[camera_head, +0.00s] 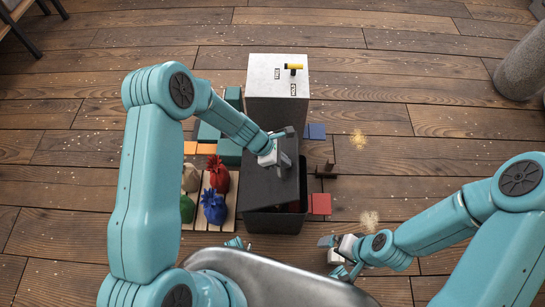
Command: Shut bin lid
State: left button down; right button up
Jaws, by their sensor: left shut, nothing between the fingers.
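A dark bin (272,225) stands on the floor in the middle of the head view. Its dark grey lid (262,188) slopes over the top, and a dark gap shows at the front and right side, so it is not flat on the rim. A bit of red shows inside at the right. My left gripper (284,165) is shut and empty, over the lid's upper right part; I cannot tell whether it touches. My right gripper (338,256) is low at the right, apart from the bin; its fingers are too small to read.
A pale cabinet (278,95) with a yellow-black handle (293,67) stands behind the bin. Left is a wooden pallet (202,212) with several coloured sacks (215,205). Teal boxes (229,151) stand behind it. A red square (320,204) lies right of the bin. Floor farther right is mostly clear.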

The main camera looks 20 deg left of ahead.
pick_arm(q)
jog(key=b+x, duration=0.6)
jog(key=x, duration=0.5)
jog(key=shift+f, duration=0.2)
jog(key=shift+a+r, duration=0.1)
